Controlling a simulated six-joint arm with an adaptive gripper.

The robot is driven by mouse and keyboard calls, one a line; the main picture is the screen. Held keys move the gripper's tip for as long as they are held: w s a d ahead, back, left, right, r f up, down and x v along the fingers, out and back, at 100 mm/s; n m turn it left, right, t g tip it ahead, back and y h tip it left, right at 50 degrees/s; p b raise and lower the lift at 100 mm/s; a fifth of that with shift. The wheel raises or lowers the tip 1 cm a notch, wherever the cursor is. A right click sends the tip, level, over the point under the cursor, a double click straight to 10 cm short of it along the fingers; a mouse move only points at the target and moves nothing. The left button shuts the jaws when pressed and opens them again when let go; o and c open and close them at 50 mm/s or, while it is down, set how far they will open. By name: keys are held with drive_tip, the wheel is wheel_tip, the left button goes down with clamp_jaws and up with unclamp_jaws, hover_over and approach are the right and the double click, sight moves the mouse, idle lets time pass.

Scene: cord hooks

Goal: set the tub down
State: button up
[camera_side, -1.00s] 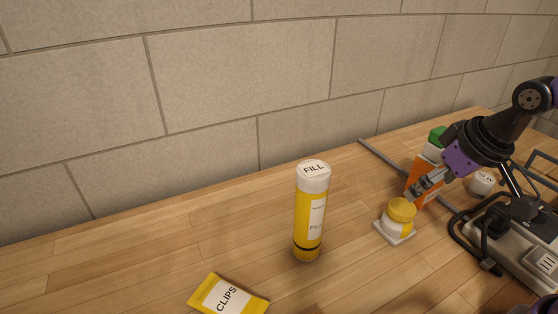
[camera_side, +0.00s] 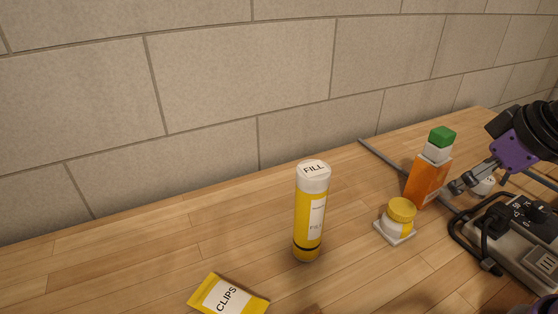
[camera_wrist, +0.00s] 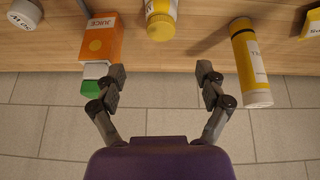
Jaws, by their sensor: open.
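The tub, white and yellow with a yellow lid (camera_side: 402,208), stands upright on a small pale square pad (camera_side: 393,238). In the wrist view the tub (camera_wrist: 161,24) shows at the top middle, beyond my fingertips. My gripper (camera_side: 461,185) is to the right of the tub in the side view, clear of it. In the wrist view my gripper (camera_wrist: 161,72) has its fingers spread wide with nothing between them.
An orange juice carton (camera_side: 428,181) with a green cap stands just behind the tub. A tall yellow FILL tube (camera_side: 311,215) stands left, with a yellow CLIPS packet (camera_side: 228,297) in front. A white round container (camera_side: 484,186) and a grey device with a black cord (camera_side: 530,240) are right.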

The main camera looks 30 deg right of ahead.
sight(401, 205)
drive_tip(key=w+f+n+h, duration=0.1)
drive_tip(key=f+n+h, duration=0.1)
drive_tip(key=n, duration=0.3)
drive_tip(key=w+a+f+n+h, duration=0.1)
drive_tip(key=w+f+n+h, duration=0.1)
drive_tip(key=f+n, duration=0.3)
drive_tip(key=w+f+n+g+h, duration=0.1)
drive_tip(key=f+n+h, duration=0.2)
drive_tip(key=n, duration=0.3)
drive_tip(key=shift+w+a+f, duration=0.2)
drive_tip(key=shift+a+f, duration=0.15)
drive_tip(key=shift+f, duration=0.15)
drive_tip(key=n, duration=0.1)
drive_tip(key=n+t+h, duration=0.1)
drive_tip(key=n, duration=0.1)
drive_tip(key=w+a+n+t+h, duration=0.1)
drive_tip(key=n, duration=0.1)
drive_tip(key=shift+f, duration=0.2)
drive_tip(key=n+t, duration=0.1)
drive_tip(key=n, duration=0.1)
drive_tip(key=a+n+t+h, duration=0.1)
drive_tip(key=n, duration=0.1)
drive_tip(key=shift+w+f, duration=0.1)
drive_tip(key=shift+w, duration=0.05)
drive_tip(key=x, duration=0.7)
drive_tip(key=shift+d+f, duration=0.1)
drive_tip(key=shift+d, duration=0.2)
drive_tip(key=c, duration=1.2)
drive_tip(key=shift+c, duration=0.2)
